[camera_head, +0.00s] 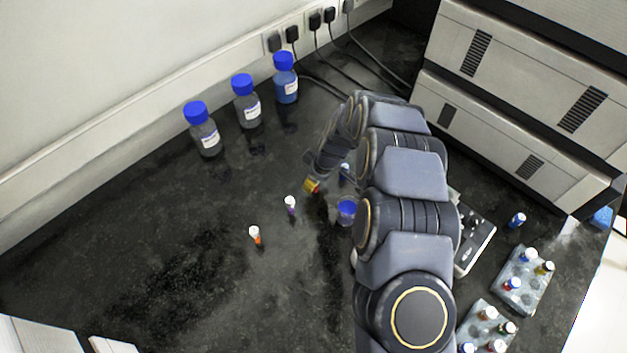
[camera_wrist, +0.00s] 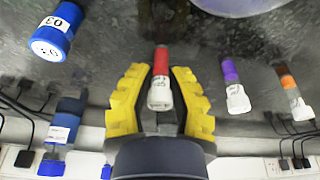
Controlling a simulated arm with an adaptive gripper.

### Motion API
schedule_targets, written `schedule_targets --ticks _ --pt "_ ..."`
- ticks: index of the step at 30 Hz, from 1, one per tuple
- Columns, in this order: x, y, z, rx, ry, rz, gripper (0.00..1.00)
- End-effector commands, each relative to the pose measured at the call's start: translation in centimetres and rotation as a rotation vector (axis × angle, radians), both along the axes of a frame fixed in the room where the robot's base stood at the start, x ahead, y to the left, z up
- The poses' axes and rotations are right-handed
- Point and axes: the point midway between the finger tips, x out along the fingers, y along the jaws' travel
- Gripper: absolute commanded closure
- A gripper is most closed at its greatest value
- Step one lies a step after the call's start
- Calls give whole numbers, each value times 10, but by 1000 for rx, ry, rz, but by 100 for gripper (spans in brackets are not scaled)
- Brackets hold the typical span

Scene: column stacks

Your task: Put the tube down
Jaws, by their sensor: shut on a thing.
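My gripper (camera_head: 311,186) has yellow fingers and is low over the dark bench in the head view, partly hidden by my arm. In the wrist view my gripper (camera_wrist: 160,75) is shut on a tube (camera_wrist: 161,60) with a red band and a white cap. The fingers lie on either side of it. I cannot tell whether its far end touches the bench. A purple tube (camera_head: 290,204) and an orange tube (camera_head: 255,235) stand to the left of the gripper; in the wrist view the purple tube (camera_wrist: 234,86) and orange tube (camera_wrist: 293,97) are to the right.
A blue-capped container (camera_head: 346,212) stands close to the gripper. Blue-capped bottles (camera_head: 246,103) line the wall. Racks with capped vials (camera_head: 524,280) and a grey device (camera_head: 475,240) are at the right, below large cabinets (camera_head: 510,140). The bench's left part is clear.

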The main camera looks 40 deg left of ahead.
Motion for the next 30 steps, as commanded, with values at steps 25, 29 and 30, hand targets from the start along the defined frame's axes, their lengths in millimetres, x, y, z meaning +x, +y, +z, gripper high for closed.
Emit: schedule_targets --ticks 25,29,30 --pt "1 1 -2 4 -3 -1 60" --pt "2 -3 11 5 -2 -2 60" --pt "3 -4 18 7 -3 -4 60"
